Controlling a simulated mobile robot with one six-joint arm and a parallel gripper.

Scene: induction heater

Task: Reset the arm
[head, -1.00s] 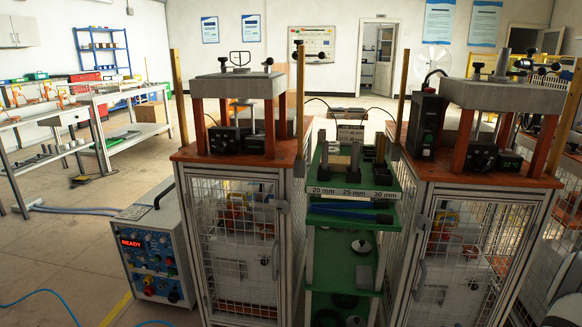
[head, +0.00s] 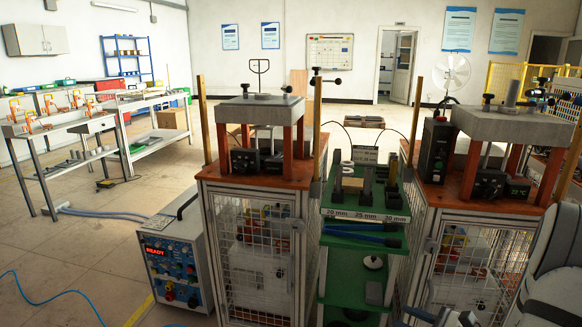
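My arm (head: 552,262) shows at the lower right as pale grey and white links in front of the right heater cabinet. A small dark and grey part (head: 442,317) at the bottom edge, left of those links, looks like the end of my arm. It is cut off by the frame, so I cannot make out its fingertips or whether it is open or holds anything. It appears in front of the right cabinet's lower front; I cannot tell if it touches anything.
Two caged heater stations, left (head: 262,175) and right (head: 485,215), flank a green shelf rack (head: 350,268) marked 20, 25 and 30 mm. A control box (head: 172,262) reading READY stands on the left. Open floor lies further left, with a blue cable (head: 55,291) on it.

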